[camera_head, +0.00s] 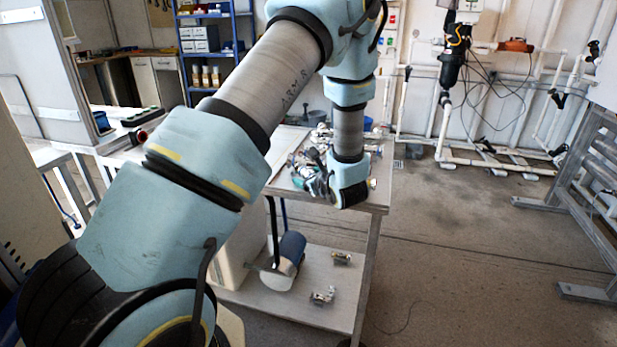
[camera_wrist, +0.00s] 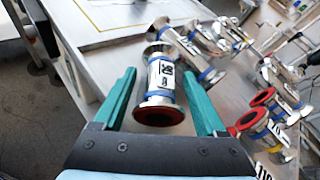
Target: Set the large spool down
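In the wrist view, a large silver spool (camera_wrist: 161,82) with blue bands, a black-and-white label and a red near flange lies between the two green fingers of my gripper (camera_wrist: 160,76). The fingers are spread, with a narrow gap showing on both sides of the spool. I cannot tell whether the spool stands or lies on the surface below. In the head view, my wrist end is over the near right part of the table (camera_head: 375,200). The fingers and this spool cannot be made out there.
Several more spools and fittings crowd the table to the right, including one with a red flange (camera_wrist: 246,121). A framed panel (camera_wrist: 110,12) lies at the upper left. The lower shelf (camera_head: 305,302) holds a blue-and-white cylinder (camera_head: 285,262) and small metal parts.

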